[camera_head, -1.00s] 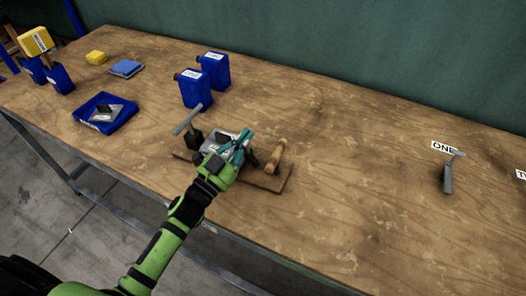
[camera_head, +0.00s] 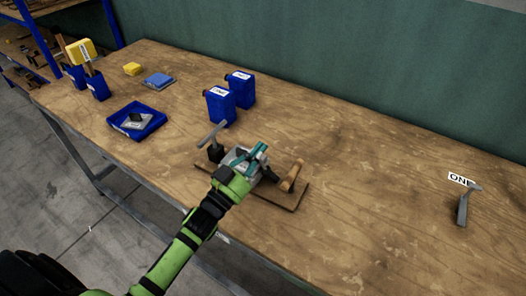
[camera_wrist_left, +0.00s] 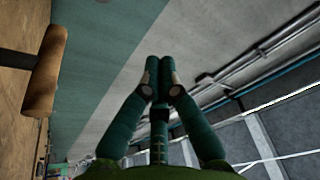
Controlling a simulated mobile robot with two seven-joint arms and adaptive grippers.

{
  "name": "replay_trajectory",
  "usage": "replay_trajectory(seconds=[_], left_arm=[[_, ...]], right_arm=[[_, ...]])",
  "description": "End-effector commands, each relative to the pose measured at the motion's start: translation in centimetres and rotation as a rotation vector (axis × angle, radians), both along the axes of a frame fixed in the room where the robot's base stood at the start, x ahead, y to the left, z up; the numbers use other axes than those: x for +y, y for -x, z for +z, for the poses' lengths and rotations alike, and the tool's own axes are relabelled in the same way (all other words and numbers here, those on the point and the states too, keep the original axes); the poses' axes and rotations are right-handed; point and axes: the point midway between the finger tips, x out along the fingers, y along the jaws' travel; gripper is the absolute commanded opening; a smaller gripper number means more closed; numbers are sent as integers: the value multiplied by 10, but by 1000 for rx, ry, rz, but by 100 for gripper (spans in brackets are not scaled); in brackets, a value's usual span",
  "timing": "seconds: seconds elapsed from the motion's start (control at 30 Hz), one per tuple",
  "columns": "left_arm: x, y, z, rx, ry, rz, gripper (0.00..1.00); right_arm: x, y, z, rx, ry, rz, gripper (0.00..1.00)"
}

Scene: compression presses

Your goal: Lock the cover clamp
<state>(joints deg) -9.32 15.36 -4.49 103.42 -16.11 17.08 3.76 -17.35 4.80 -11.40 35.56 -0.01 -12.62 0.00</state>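A press or clamp fixture stands on a thin wooden board (camera_head: 288,205) near the table's front edge. Its grey metal body (camera_head: 236,158) is partly hidden by my left gripper. A grey T-shaped lever (camera_head: 212,134) rises at its left, and a round wooden handle (camera_head: 291,176) lies at its right. My left gripper (camera_head: 261,149) is over the fixture, left of the wooden handle. In the left wrist view its teal fingertips (camera_wrist_left: 159,66) meet with nothing visible between them, and the wooden handle (camera_wrist_left: 45,70) is apart from them at the left. My right gripper is out of view.
Two blue bottles (camera_head: 230,98) stand behind the fixture. A blue tray (camera_head: 137,122), a blue block (camera_head: 158,80) and a yellow block (camera_head: 132,69) are at the left. The table between is clear.

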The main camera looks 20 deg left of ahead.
Motion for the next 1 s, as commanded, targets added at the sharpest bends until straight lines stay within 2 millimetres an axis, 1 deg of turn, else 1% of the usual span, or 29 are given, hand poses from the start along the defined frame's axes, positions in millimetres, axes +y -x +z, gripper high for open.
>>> replay_trajectory(seconds=[0.03, 0.1, 0.3, 0.4, 0.57, 1.0], left_arm=[[3, 12, -13, 6, -2, 0, 0], [7, 25, -18, 7, -2, 1, 0], [16, 58, -27, 5, -1, 1, 0], [19, 68, -28, 3, -1, 1, 0], [21, 75, -29, 2, -1, 0, 0], [21, 75, -28, 2, -1, 0, 0]], right_arm=[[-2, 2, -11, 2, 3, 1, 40], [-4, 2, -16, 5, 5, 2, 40], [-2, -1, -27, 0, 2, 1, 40], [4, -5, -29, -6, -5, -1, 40], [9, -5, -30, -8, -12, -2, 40], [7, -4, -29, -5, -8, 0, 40]])
